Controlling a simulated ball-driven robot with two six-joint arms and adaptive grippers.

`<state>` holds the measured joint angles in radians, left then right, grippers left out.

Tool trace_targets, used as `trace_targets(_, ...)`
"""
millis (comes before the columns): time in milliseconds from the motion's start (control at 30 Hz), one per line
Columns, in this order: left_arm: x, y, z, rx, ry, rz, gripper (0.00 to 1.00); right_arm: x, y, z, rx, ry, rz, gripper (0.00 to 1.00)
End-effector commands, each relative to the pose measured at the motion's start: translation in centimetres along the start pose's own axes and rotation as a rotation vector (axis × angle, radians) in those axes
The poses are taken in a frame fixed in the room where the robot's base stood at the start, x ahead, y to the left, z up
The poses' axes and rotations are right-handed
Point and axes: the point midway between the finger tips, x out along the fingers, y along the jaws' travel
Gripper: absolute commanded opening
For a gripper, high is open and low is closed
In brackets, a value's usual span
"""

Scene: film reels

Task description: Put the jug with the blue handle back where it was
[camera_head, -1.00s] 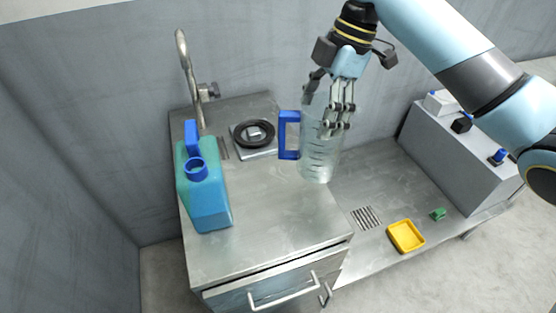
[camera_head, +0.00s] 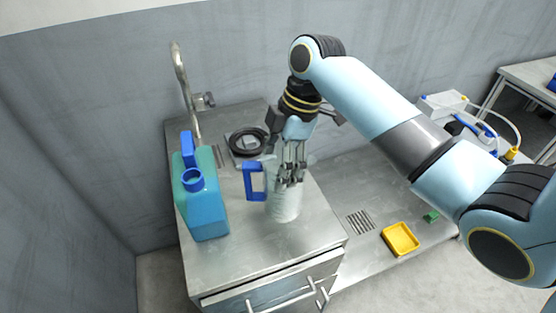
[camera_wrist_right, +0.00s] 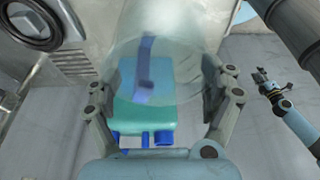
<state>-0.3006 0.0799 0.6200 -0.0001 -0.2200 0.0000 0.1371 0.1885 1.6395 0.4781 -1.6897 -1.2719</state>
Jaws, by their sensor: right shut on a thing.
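The clear jug with the blue handle (camera_head: 284,207) is upright at the right part of the steel counter (camera_head: 250,255) in the head view, its blue handle pointing left. My right gripper (camera_head: 290,178) comes down from above and is shut on the jug. I cannot tell whether the jug's base touches the counter. In the right wrist view the jug's clear wall (camera_wrist_right: 160,50) fills the space between the fingers, with the teal and blue canister seen through it. My left gripper is not in the head view; an arm at the right of the wrist view is unclear.
A teal and blue canister (camera_head: 203,205) stands left of the jug. A black reel (camera_head: 247,141) lies on a plate behind it. A steel tap (camera_head: 183,85) rises at the back. A yellow tray (camera_head: 400,239) and green piece (camera_head: 431,216) lie on the lower surface at right.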

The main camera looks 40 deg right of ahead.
Motion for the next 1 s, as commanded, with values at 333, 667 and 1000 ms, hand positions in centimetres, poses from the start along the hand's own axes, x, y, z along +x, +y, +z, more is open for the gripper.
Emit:
trace_targets(333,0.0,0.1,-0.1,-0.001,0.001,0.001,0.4,0.2,0.0,0.1,0.0,0.0,0.0,1.0)
trace_targets(667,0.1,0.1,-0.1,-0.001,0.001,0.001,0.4,-1.6,0.1,0.0,0.0,-0.001,0.004,1.0)
trace_targets(1000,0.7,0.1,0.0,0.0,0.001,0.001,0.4,-9.1,0.1,0.1,-0.001,-0.002,0.004,1.0)
